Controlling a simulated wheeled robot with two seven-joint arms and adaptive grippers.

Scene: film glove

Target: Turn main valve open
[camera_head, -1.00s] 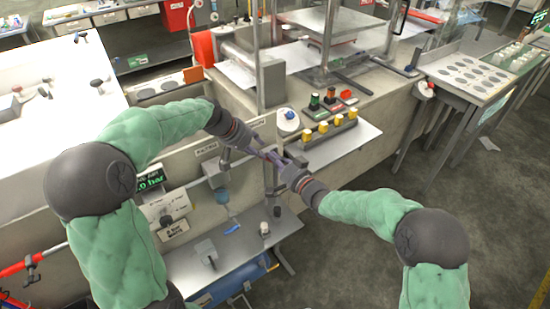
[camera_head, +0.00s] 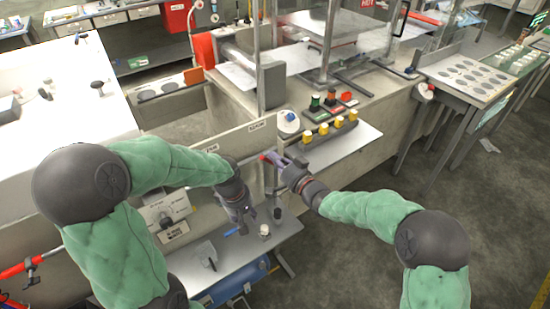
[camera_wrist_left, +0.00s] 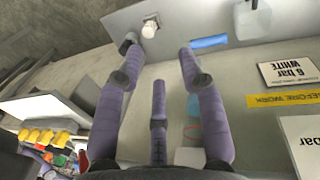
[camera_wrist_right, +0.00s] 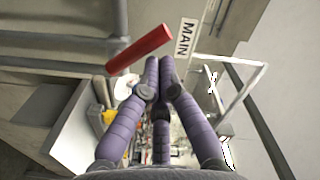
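The main valve's red lever (camera_wrist_right: 140,50) lies slanted beside a grey pipe (camera_wrist_right: 120,30) and the MAIN label (camera_wrist_right: 185,40) in the right wrist view. A small red end of it shows in the head view (camera_head: 263,157). My right gripper (camera_head: 274,160) is at the lever. Its purple fingers (camera_wrist_right: 160,62) are together at the tips, just below the lever in the right wrist view, with nothing seen between them. Whether they touch it I cannot tell. My left gripper (camera_head: 246,222) points down over the low metal shelf. Its fingers (camera_wrist_left: 158,60) are spread and empty.
The metal shelf (camera_head: 215,262) holds a white-topped cylinder (camera_head: 264,231) and a blue piece (camera_wrist_left: 208,42). A gauge board (camera_head: 165,212) stands at left. A console with yellow knobs (camera_head: 323,130) is just beyond my right gripper. The floor at right is clear.

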